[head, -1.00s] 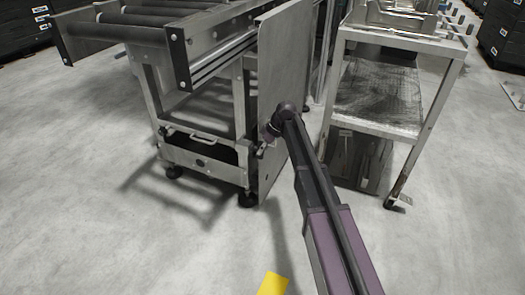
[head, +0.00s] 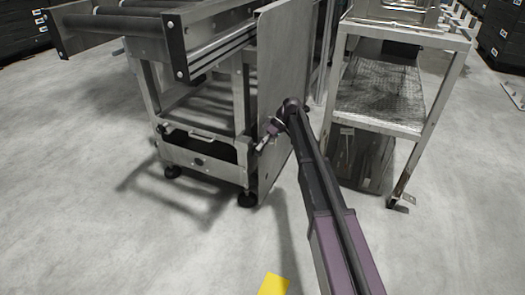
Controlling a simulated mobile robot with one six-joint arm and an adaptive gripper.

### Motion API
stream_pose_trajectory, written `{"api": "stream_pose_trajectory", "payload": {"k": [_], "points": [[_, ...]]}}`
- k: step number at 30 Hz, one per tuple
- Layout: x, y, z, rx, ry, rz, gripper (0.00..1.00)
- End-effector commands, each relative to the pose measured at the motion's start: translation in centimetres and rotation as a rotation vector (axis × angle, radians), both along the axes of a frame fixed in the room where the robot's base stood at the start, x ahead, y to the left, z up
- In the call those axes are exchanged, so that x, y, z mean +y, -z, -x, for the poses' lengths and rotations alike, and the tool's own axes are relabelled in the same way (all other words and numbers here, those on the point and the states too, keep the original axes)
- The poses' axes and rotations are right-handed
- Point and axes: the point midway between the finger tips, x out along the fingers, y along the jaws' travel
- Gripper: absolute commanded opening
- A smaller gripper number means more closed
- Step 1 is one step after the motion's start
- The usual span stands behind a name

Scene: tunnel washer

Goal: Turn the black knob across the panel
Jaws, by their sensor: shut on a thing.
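My gripper (head: 260,147) is small in the head view, at the right front corner of a metal conveyor stand, beside the edge of its upright side plate (head: 282,85). It points down and to the left, and it is shut on the black knob. The knob is very small here and mostly hidden by the jaws, so its exact angle cannot be told. The stand's low front panel (head: 185,158) lies just left of the gripper, with a dark round spot on its face and a bar handle (head: 195,134) above.
Dark rollers (head: 130,22) top the stand. A metal shelf cart (head: 385,115) stands close on the right of my arm. A yellow piece (head: 273,285) shows at the bottom edge. The grey floor in front is clear.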

Motion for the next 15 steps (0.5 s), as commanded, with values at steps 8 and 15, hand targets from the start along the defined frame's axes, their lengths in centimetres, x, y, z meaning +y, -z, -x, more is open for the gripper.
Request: {"api": "stream_pose_trajectory", "payload": {"k": [8,15], "points": [[0.19,0.02,0.20,0.060,-0.002,-0.021,0.00],[0.21,-0.04,0.25,0.060,-0.002,-0.022,0.00]]}}
